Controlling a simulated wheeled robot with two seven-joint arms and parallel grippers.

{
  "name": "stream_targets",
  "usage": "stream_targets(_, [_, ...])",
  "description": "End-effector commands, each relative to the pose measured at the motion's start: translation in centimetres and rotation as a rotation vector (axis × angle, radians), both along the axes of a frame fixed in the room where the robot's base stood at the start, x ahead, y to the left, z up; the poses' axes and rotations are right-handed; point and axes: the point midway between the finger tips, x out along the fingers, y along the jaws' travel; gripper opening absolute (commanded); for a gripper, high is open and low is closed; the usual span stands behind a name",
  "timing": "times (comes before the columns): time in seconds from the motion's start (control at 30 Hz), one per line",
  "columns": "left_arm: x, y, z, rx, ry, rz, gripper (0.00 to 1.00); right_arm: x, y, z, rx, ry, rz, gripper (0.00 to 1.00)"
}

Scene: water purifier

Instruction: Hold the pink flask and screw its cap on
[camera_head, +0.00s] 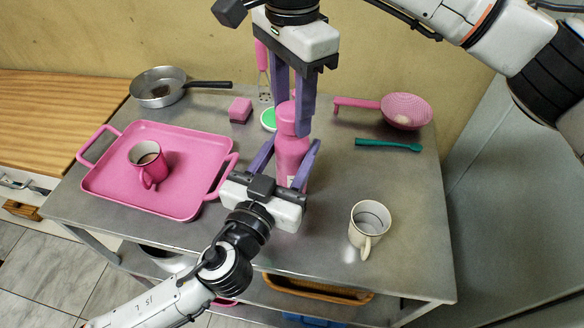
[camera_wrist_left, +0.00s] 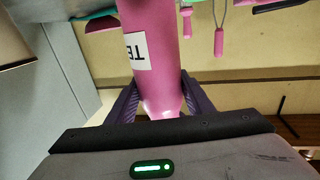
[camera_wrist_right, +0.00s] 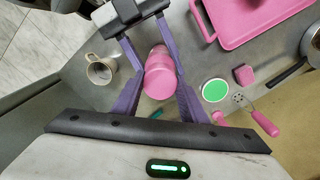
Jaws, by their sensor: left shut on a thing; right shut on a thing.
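The pink flask (camera_head: 291,158) stands upright on the grey metal table, with part of a white label showing. My left gripper (camera_head: 286,163) is shut around its body from the front; the flask also fills the middle of the left wrist view (camera_wrist_left: 152,62). The pink cap (camera_head: 287,118) is at the flask's top, in line with it. My right gripper (camera_head: 289,120) reaches down from above and is shut on the cap, which shows end-on in the right wrist view (camera_wrist_right: 160,83). Whether the threads are engaged cannot be told.
A pink tray (camera_head: 112,188) with a pink mug (camera_head: 150,166) is left of the flask. A cream mug (camera_head: 369,226) stands front right. Behind are a pan (camera_head: 160,90), a pink sponge (camera_head: 240,110), a pink strainer (camera_head: 405,108) and a green utensil (camera_head: 388,145).

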Motion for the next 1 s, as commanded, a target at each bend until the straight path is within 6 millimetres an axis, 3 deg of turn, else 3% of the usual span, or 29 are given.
stream_targets(0.17, [0.00,0.01,-0.02,0.001,0.000,0.000,0.00,0.03,-0.03,0.04,0.000,-0.001,-0.213,0.12])
stream_targets(0.5, [0.00,0.01,-0.02,0.000,0.000,0.000,0.00,0.00,-0.02,-0.01,0.001,-0.001,-0.941,0.12])
stream_targets(0.57, [0.00,0.01,-0.02,0.000,0.000,0.000,0.00,0.00,-0.02,-0.01,0.001,-0.001,-1.031,0.12])
stream_targets(0.7, [0.00,0.01,-0.02,0.000,0.000,0.000,0.00,0.00,-0.01,-0.02,0.001,-0.001,-1.028,0.12])
stream_targets(0.73, [0.00,0.01,-0.02,0.000,0.000,0.000,0.00,0.00,-0.01,-0.02,0.001,-0.001,-1.028,0.41])
stream_targets(0.8, [0.00,0.01,-0.02,0.000,0.000,0.000,0.00,0.00,-0.01,-0.02,0.001,-0.001,-1.027,0.53])
stream_targets(0.87, [0.00,0.01,-0.02,0.000,0.000,0.000,0.00,-0.02,-0.01,-0.03,0.001,-0.001,-1.027,0.61])
stream_targets(1.0, [0.00,0.01,-0.01,0.000,0.000,0.000,0.00,-0.02,-0.01,-0.04,0.001,-0.001,-1.026,0.61])
